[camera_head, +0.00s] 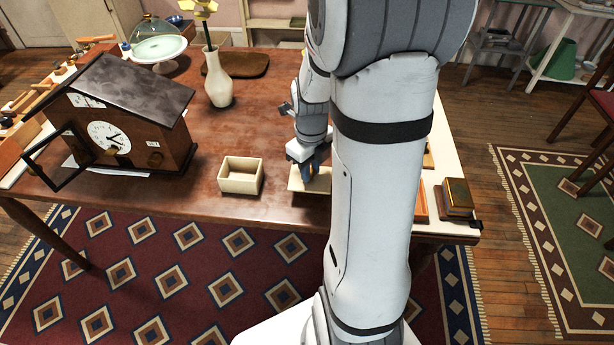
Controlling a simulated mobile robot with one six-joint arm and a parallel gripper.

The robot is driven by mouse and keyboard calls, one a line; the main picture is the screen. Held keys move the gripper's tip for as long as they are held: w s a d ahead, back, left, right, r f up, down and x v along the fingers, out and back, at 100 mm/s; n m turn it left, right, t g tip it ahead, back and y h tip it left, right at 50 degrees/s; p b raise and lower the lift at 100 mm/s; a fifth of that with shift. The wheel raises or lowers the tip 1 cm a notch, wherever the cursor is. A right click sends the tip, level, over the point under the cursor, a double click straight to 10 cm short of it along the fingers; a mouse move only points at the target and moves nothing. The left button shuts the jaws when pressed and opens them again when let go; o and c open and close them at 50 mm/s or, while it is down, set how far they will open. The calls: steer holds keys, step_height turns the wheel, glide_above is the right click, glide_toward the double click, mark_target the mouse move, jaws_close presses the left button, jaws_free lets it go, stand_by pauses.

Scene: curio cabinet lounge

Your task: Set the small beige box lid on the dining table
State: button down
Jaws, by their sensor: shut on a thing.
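The small beige box lid (301,185) is a flat cream piece at the front edge of the brown dining table (190,207). My gripper (309,175) is shut on the lid from above. The lid is at or just above the tabletop; I cannot tell whether it touches. My arm hides the lid's right part. The open beige box (241,176) stands on the table to the left of the lid, apart from it.
A house-shaped clock (122,115) with its door open stands at left. A white vase (218,82), a cake stand (158,50) and a dark board (243,64) are farther back. A small brass-topped box (457,197) sits at the right edge. Bare tabletop lies around the beige box.

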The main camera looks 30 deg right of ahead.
steer(key=shift+f, duration=1.75)
steer(key=shift+f+b, duration=0.2)
steer(key=shift+b, duration=0.15)
steer(key=c, duration=1.2)
jaws_free()
steer(key=shift+c, duration=0.2)
steer(key=shift+r, duration=0.1)
